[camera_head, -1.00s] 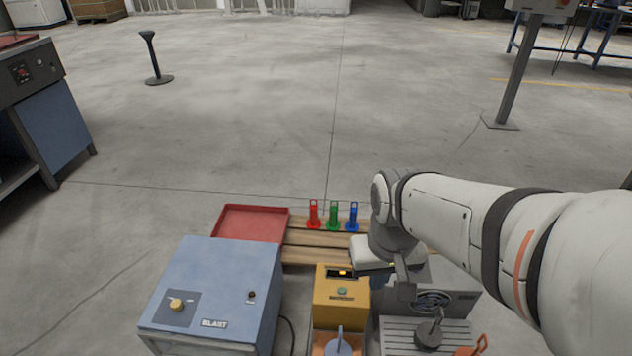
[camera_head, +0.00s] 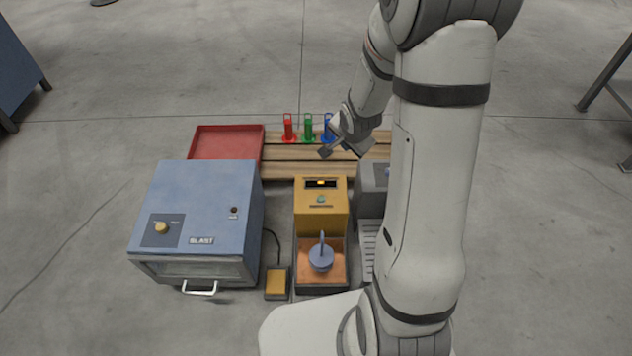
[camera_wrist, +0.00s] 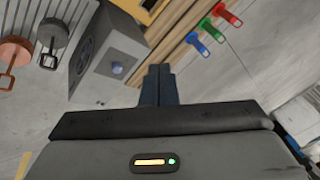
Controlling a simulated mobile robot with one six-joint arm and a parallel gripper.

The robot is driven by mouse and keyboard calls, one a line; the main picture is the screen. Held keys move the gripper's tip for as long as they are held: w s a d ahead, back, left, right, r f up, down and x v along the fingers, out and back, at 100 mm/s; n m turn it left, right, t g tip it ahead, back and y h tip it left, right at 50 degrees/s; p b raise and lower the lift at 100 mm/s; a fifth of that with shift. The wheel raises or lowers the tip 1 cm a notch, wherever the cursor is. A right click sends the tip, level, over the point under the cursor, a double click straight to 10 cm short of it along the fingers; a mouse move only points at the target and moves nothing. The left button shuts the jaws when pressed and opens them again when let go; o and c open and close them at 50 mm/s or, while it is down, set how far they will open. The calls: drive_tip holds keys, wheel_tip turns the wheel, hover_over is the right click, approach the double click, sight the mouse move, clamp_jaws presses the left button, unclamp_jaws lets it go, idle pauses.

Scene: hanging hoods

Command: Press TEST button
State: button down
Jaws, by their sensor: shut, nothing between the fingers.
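My gripper (camera_head: 325,152) is shut and empty. In the head view it appears over the wooden pallet, behind the yellow box (camera_head: 308,212); its shut fingers also show in the wrist view (camera_wrist: 158,70). The yellow box has a small lit display and a small green button (camera_head: 320,199) on its sloped top. A grey unit (camera_head: 368,186) stands to its right, partly hidden by my arm. In the wrist view this unit (camera_wrist: 112,42) shows a round grille and a blue button (camera_wrist: 117,69), left of my fingertips and apart from them. I cannot read a TEST label.
A blue BLAST cabinet (camera_head: 205,200) and a foot pedal (camera_head: 277,283) stand left of the yellow box. A handled weight (camera_head: 321,258) sits before the yellow box.

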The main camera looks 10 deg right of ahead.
drive_tip(key=w+a+f+m+t+y, duration=0.15)
drive_tip(key=w+f+m, duration=0.25)
drive_tip(key=f, duration=0.5)
drive_tip(key=m+t+y, duration=0.1)
drive_tip(key=m+y, duration=0.3)
drive_tip(key=m, duration=0.2)
hover_over(323, 200)
wheel_tip(323, 200, down, 10)
wheel_tip(323, 200, down, 7)
drive_tip(key=b, duration=0.7)
drive_tip(key=shift+s+r, duration=0.1)
drive_tip(key=shift+f+b, duration=0.35)
drive_tip(key=shift+f, duration=0.65)
drive_tip(key=shift+f, duration=0.4)
